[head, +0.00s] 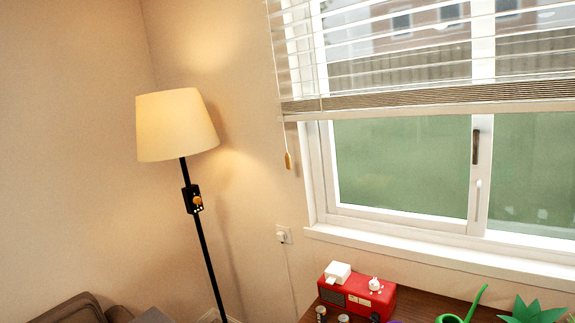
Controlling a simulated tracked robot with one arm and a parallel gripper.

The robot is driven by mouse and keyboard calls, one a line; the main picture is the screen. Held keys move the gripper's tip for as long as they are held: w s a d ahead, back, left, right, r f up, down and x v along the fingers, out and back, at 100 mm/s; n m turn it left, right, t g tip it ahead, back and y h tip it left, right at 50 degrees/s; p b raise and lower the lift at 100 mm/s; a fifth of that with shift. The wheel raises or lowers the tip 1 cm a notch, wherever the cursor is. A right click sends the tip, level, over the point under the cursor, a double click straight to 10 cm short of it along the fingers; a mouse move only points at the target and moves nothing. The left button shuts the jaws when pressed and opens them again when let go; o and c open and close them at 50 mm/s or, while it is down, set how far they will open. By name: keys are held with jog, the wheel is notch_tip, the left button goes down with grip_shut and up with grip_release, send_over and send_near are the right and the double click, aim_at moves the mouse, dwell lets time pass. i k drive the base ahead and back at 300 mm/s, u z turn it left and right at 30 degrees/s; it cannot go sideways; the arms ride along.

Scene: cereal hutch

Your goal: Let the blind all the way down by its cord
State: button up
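The white slatted blind (430,60) hangs over the upper part of the window, and its bottom rail (440,109) sits roughly a third of the way down the picture. Below the rail the glass (400,165) is uncovered. The cord hangs at the blind's left side and ends in a small tan pull (288,160) against the wall, left of the window frame. The cord's upper part is hard to make out. My gripper is not in view, so nothing shows of its fingers.
A lit floor lamp (178,125) with a black pole stands left of the cord. A wooden surface below the window holds a red box-like device (356,296), small jars and green items (535,310). The wall around the pull is clear.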

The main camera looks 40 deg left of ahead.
aim_at(288, 157)
jog(key=u, duration=0.5)
jog(key=i, duration=0.9)
jog(key=u, duration=0.35)
jog(key=i, duration=1.3)
jog(key=z, duration=0.7)
